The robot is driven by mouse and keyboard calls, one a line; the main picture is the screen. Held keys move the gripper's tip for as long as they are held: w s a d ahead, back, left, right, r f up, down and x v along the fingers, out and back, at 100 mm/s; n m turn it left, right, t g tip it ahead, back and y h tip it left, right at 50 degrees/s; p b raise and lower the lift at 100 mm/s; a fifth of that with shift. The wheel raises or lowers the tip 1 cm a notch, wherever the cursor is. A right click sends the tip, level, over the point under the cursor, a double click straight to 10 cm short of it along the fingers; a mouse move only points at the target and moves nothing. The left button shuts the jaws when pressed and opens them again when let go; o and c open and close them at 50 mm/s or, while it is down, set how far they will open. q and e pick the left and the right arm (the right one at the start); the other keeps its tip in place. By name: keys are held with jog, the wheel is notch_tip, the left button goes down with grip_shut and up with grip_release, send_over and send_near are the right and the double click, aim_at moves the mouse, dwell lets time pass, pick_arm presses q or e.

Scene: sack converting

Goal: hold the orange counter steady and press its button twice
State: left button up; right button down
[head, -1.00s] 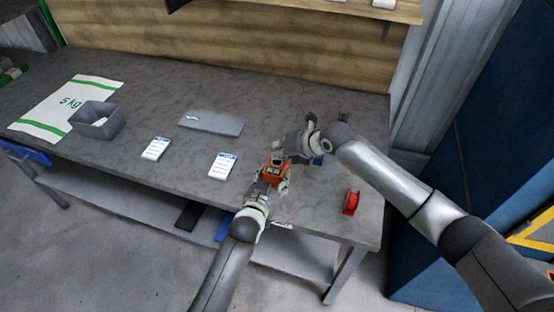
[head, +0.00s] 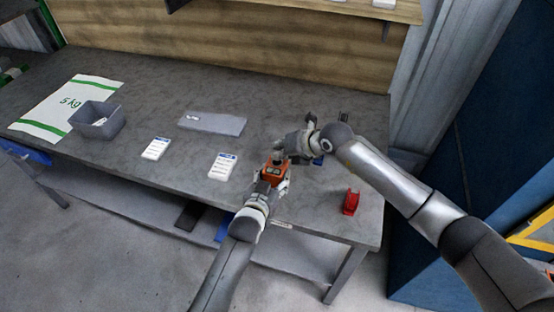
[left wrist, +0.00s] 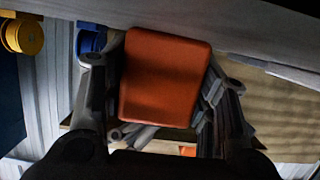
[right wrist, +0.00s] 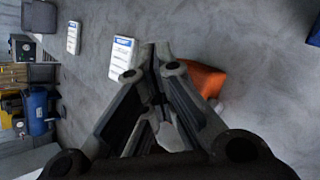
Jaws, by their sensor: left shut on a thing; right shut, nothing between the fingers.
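The orange counter (head: 271,171) is near the front edge of the grey table, right of the middle. My left gripper (head: 274,181) is shut on it from the front. In the left wrist view the counter's plain orange side (left wrist: 165,78) fills the space between the fingers. My right gripper (head: 280,149) is shut and empty, just behind and above the counter. In the right wrist view its closed fingertips (right wrist: 157,52) are beside the counter (right wrist: 205,78), which they partly hide. I cannot see the button clearly or tell whether the fingertips touch it.
A red object (head: 351,202) stands to the right. A blue item (head: 318,161) lies by my right gripper.

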jog(key=shift+r, duration=0.6)
jog(key=shift+r, duration=2.55)
pick_arm(q)
jog(key=o, duration=1.2)
